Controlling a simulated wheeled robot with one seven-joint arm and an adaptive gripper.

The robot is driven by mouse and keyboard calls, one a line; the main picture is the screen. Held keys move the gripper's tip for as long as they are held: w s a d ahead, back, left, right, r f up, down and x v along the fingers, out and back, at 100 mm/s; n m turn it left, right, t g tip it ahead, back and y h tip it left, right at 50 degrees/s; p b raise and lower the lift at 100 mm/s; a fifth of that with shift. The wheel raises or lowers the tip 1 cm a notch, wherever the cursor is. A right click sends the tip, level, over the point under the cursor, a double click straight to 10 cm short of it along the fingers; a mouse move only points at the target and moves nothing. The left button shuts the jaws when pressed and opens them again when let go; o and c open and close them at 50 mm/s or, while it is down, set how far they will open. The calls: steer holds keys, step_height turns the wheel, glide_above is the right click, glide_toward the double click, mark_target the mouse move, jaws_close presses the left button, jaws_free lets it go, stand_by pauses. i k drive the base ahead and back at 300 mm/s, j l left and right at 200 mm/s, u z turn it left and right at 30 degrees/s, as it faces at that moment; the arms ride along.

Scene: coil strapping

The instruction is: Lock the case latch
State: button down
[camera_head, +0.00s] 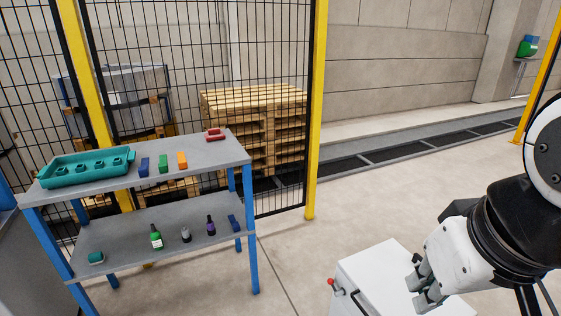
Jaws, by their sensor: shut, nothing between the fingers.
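A white case (372,268) stands at the bottom, right of centre, cut off by the lower edge. A small red-tipped part (332,283) juts from its left side, with a dark rod beside it; I cannot tell whether this is the latch or how it is set. My gripper (419,290) is shut and empty. It is over the right part of the case's top, to the right of the red-tipped part and apart from it. I cannot tell whether the fingers touch the top. My gripper and arm hide the right part of the case.
A blue-legged shelf (215,160) at left holds a teal tray (85,167), coloured blocks and, below, several bottles. A yellow-posted mesh fence (318,110) and stacked pallets (255,130) stand behind. The floor between shelf and case is clear.

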mark_target(331, 282)
steer(key=z, duration=0.2)
steer(key=j+z, duration=0.15)
steer(key=j, duration=0.25)
steer(key=i, duration=0.55)
steer(key=k, duration=1.5)
steer(key=i+u, duration=0.3)
steer(key=i, duration=0.3)
steer(key=i+u, duration=0.25)
steer(key=i, duration=0.35)
steer(key=i+l+u, duration=0.3)
steer(key=i, duration=0.25)
steer(key=i+j, duration=0.05)
steer(key=j, duration=0.05)
